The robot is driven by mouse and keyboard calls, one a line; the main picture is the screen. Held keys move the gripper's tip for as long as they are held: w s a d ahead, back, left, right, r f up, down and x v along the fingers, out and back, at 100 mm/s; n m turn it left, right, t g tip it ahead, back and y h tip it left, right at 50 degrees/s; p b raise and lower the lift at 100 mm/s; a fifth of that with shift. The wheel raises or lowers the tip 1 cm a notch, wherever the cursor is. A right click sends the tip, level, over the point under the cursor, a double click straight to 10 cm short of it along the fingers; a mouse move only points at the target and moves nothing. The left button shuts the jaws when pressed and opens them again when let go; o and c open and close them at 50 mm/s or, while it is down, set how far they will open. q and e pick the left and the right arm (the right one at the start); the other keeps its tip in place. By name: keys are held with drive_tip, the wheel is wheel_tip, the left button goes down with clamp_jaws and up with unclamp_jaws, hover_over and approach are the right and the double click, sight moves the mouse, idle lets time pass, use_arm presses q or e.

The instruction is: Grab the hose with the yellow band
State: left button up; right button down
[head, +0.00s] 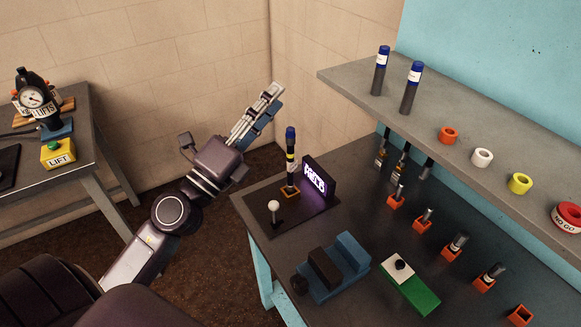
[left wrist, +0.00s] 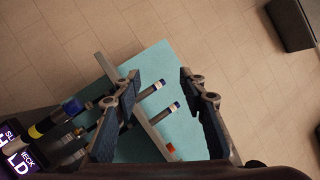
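The hose with the yellow band (head: 291,172) is black with a blue end. It stands upright in a small orange-rimmed socket on the bench, beside a lit purple sign (head: 319,180). In the left wrist view, a blue-ended hose with a yellow band (left wrist: 50,121) lies at the left, outside the fingers. My left gripper (head: 270,98) is up and left of the hose in the head view, apart from it. In the left wrist view its fingers (left wrist: 160,80) are spread with nothing held between them. My right gripper is not in view.
Two blue-ended hoses (head: 381,72) (head: 410,90) stand on the upper shelf (head: 345,80). A white-knobbed lever (head: 274,208) is in front of the banded hose. Blue blocks (head: 335,268) and several orange sockets are on the bench. A side table (head: 85,150) holds a gauge (head: 35,98).

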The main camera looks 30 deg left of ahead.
use_arm(q)
drive_tip(key=d+f+m+g+h, duration=0.2)
drive_tip(key=d+m+g+h, duration=0.25)
drive_tip(key=m, duration=0.45)
drive_tip(key=m+g+y, duration=0.4)
drive_tip(key=m+g, duration=0.1)
drive_tip(key=m, duration=0.1)
approach(291, 138)
drive_tip(key=w+f, duration=0.2)
drive_tip(key=w, duration=0.1)
drive_tip(key=p+x, duration=0.4)
drive_tip(key=x, duration=0.3)
drive_tip(key=shift+w+r, duration=0.15)
drive_tip(key=shift+w+d+f, duration=0.2)
drive_tip(key=shift+w+f, duration=0.1)
drive_tip(key=shift+s, duration=0.1)
clamp_jaws()
drive_tip(key=shift+r, duration=0.1)
